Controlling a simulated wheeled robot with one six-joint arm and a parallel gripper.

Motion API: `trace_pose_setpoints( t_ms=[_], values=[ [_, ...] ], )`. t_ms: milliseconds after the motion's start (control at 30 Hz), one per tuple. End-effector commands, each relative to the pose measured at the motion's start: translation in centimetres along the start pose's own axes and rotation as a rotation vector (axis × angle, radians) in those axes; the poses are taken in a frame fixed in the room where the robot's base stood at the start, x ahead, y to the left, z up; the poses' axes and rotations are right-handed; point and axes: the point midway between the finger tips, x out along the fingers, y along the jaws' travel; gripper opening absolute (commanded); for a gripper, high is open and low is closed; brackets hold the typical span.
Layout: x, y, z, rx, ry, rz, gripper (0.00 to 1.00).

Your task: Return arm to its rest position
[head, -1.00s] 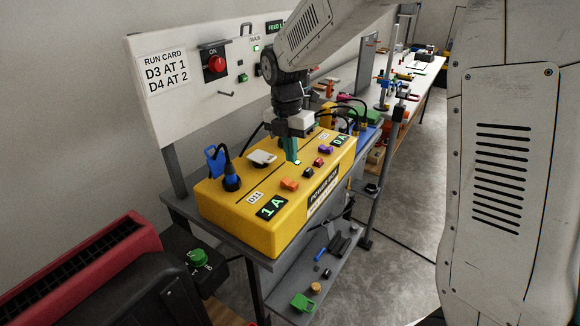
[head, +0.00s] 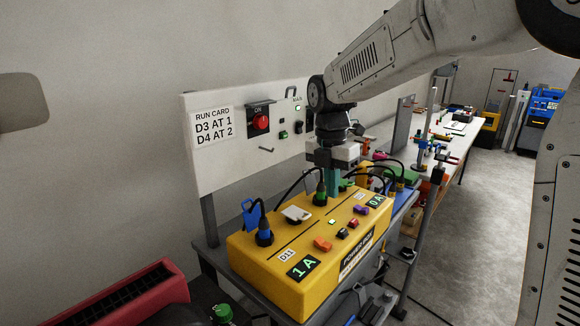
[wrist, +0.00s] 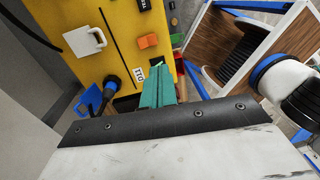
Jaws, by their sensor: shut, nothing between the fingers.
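My arm reaches in from the upper right in the head view. My gripper (head: 331,188) has teal fingers pointing down, just above the back part of the yellow power box (head: 262,278). The fingers are shut and empty. In the wrist view, the teal fingers (wrist: 157,88) lie together in front of the yellow box (wrist: 70,15). A green plug (head: 319,192) stands on the box beside the fingers in the head view. I cannot tell whether the fingers touch anything.
The white panel (head: 225,160) with a run card and red knob (head: 261,122) stands behind the box. A blue plug (head: 264,230), a white switch cover (head: 297,213) and coloured buttons sit on the box. Cables loop near the gripper. Open floor (head: 500,215) lies right.

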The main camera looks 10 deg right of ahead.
Motion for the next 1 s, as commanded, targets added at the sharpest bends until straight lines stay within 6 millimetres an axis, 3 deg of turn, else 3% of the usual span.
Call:
trace_pose_setpoints(
  t_ms=[133, 267, 467, 700, 900, 1000],
  values=[
    [0.1, 0.0, 0.0, 0.145, 0.001, -0.001, 0.00],
    [1.6, -1.4, -1.0, 0.450, 0.017, -0.040, 0.00],
    [1.5, -7.3, -3.8, 1.036, 0.016, -0.061, 0.00],
    [1.1, -16.6, -8.3, 1.729, 0.029, -0.030, 0.00],
    [1.9, -23.1, -11.7, 2.115, 0.072, 0.030, 0.00],
    [2.4, -25.4, -13.0, 2.197, 0.100, 0.069, 0.00]
  ],
)
